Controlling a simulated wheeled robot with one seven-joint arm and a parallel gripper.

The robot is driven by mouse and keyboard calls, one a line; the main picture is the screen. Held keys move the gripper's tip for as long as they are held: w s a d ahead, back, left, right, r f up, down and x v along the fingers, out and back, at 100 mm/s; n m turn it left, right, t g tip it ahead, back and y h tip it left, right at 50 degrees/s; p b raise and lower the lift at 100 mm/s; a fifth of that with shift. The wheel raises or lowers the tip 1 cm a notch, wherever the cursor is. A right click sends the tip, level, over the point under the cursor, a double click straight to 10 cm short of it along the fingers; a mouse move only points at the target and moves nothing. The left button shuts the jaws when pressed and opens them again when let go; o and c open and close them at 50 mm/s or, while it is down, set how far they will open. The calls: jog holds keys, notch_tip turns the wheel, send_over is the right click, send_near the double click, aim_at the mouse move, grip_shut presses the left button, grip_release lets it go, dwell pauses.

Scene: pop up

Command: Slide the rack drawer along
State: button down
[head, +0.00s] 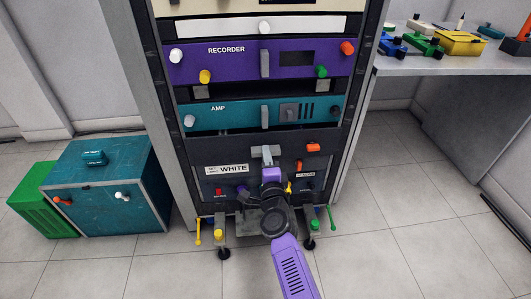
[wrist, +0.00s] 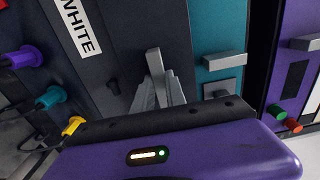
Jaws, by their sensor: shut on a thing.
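The rack (head: 165,120) holds stacked units. The lowest one in view is a dark drawer front (head: 320,150) with a "WHITE" label (head: 228,169). A grey handle (head: 265,152) stands at its upper middle; in the wrist view the handle (wrist: 153,62) rises between the fingers. My purple gripper (head: 268,163) is in front of this drawer. In the wrist view my gripper (wrist: 156,93) is shut on the grey handle. My arm hides the lower middle of the drawer front. I cannot tell how far the drawer stands out.
Above are a teal AMP unit (head: 240,115) and a purple RECORDER unit (head: 220,62). Plugs with cables (wrist: 45,98) sit beside the label. A teal box (head: 100,190) and green crate (head: 42,200) stand left. A table (head: 440,62) with tools is right. Floor at right is clear.

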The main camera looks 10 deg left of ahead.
jog(key=shift+d+b+x, duration=0.2)
jog(key=shift+b+x, duration=0.65)
jog(key=shift+x, duration=0.5)
jog(key=c, duration=1.5)
grip_release()
jog(key=shift+f, duration=0.15)
jog(key=shift+c, duration=0.2)
jog(key=shift+o, duration=1.3)
jog(key=shift+a, duration=0.1)
jog(key=shift+s, duration=0.1)
jog(key=shift+s+p, duration=0.25)
jog(key=shift+p, duration=0.2)
jog(key=p+v, duration=0.4)
jog(key=v, duration=0.3)
